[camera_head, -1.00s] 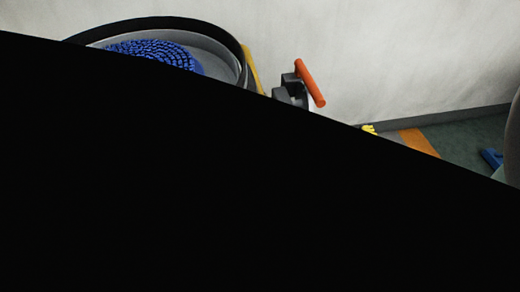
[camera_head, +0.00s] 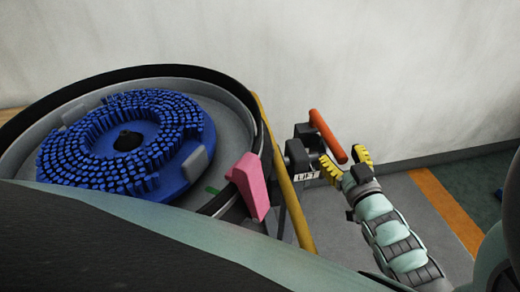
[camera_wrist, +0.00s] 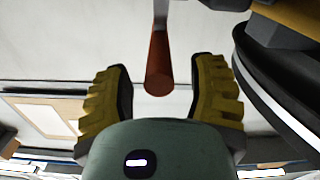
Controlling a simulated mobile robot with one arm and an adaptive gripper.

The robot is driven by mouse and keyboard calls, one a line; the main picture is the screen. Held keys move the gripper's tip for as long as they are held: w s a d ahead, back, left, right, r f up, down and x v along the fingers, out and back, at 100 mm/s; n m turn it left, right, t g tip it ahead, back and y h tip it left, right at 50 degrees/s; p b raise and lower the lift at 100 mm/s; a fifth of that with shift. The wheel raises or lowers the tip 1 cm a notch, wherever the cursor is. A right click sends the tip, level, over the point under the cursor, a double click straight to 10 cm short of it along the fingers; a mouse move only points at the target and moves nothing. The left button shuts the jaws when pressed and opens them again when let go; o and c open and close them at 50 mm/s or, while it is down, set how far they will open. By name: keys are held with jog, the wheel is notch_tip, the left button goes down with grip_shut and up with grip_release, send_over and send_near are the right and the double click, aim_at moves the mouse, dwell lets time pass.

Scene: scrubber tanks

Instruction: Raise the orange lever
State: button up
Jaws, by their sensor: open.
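The orange lever (camera_head: 328,137) is a short bar on a dark bracket (camera_head: 302,150) beside the round tank, above a small "LIFT" label (camera_head: 306,175). It slants down to the right in the head view. My gripper (camera_head: 346,162) has yellow ribbed fingers and is open at the lever's lower end. In the wrist view, the lever's round end (camera_wrist: 159,77) shows in the gap between my two open fingers (camera_wrist: 160,72), with space on both sides. I cannot tell how deep it sits between them. No finger clearly touches it.
The round tank (camera_head: 243,105) with a blue bristle brush (camera_head: 178,118) stands at left, with a pink part (camera_head: 250,183) on its near rim. A yellow bar (camera_head: 297,215) runs down beside it. A pale wall (camera_head: 430,70) is behind; grey floor (camera_head: 330,215) shows at right.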

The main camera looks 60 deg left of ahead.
jog(key=shift+x, duration=0.85)
jog(key=shift+f, duration=0.1)
jog(key=shift+o, duration=0.4)
jog(key=shift+d, duration=0.1)
grip_shut()
